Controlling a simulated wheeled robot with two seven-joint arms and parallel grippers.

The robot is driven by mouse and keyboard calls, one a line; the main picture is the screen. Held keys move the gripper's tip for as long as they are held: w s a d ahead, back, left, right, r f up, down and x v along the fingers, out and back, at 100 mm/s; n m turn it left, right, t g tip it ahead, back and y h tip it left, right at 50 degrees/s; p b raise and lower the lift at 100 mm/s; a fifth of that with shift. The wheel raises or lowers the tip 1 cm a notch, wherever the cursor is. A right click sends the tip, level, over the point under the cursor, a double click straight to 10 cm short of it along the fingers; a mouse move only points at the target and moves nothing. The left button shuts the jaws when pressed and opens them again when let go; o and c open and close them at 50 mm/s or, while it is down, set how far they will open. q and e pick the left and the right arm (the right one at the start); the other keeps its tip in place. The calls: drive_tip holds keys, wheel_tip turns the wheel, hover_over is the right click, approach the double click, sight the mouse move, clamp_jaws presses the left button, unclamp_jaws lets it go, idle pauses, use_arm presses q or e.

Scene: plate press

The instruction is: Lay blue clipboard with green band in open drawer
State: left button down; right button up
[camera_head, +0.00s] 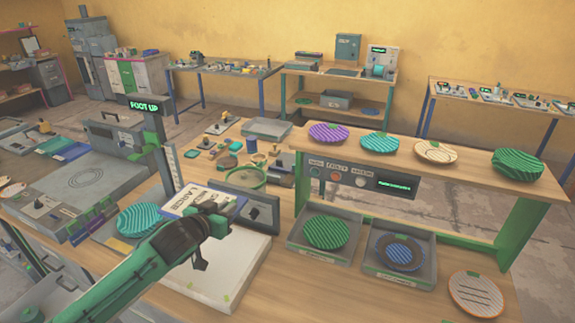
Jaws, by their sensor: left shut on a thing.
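My left gripper (222,212) reaches in from the lower left and is shut on a flat blue item with a white lettered face (183,203), which seems to be the blue clipboard. The arm and gripper cover part of it, and I cannot make out a green band. The held item is above the bench, next to the green upright with the lit sign. A dark panel with a knob (262,213) stands just right of the gripper; I cannot tell whether it is the open drawer's front. My right gripper is not in view.
A thick white slab (240,262) lies below the gripper. A teal striped plate (138,221) is to its left. Two grey trays with plates (325,264) stand right, under a wooden shelf (465,172) bearing several plates. The lit-sign post (165,165) rises close behind the arm.

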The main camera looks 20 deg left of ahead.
use_arm(q)
drive_tip(key=s+d+f, duration=0.3)
drive_tip(key=s+d, duration=0.3)
drive_tip(key=s, duration=0.1)
drive_tip(key=s+d+f+y, duration=0.1)
drive_tip(key=s+d+f, duration=0.3)
drive_tip(key=s+d, duration=0.3)
drive_tip(key=shift+s+n+b, duration=0.35)
drive_tip(key=shift+s+n, duration=0.05)
drive_tip(key=shift+s, duration=0.2)
drive_tip(key=shift+d+r, duration=0.1)
drive_tip(key=shift+w, duration=0.1)
idle(0.5)
